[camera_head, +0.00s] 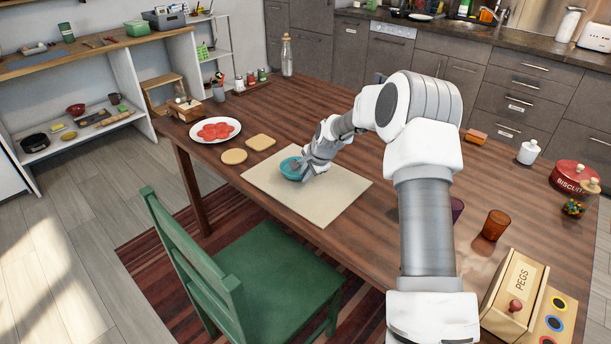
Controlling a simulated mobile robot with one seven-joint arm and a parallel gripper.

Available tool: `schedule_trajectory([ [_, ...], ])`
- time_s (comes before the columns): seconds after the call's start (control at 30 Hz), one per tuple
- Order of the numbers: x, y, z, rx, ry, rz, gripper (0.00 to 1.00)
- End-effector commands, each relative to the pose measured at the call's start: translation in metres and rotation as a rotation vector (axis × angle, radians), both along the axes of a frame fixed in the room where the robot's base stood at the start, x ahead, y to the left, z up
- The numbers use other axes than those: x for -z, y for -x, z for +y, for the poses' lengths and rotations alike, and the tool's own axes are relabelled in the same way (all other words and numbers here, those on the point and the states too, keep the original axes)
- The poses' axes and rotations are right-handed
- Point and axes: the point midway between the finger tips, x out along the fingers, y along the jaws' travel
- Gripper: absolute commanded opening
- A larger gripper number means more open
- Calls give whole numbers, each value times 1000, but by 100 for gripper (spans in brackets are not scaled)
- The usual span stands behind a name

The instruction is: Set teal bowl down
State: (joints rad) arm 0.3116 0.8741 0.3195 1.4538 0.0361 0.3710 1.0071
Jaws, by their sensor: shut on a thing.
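The teal bowl (291,168) is at the upper left part of the beige mat (321,205) on the wooden table. My gripper (301,172) is at the bowl's right side and is shut on it. The wrist hides the right part of the bowl. The bowl looks upright and very close to the mat; I cannot tell whether it touches.
A green chair (240,270) stands at the front edge. The mat's front is bare.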

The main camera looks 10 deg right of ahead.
Motion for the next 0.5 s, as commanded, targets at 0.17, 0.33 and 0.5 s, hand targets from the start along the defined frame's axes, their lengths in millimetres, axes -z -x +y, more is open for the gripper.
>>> schedule_trajectory([
  [0.17, 1, 0, 0, 0, 0, -1, 0],
  [0.33, 2, 0, 0, -1, 0, 0, 32],
  [0.5, 2, 0, 0, -1, 0, 1, 42],
])
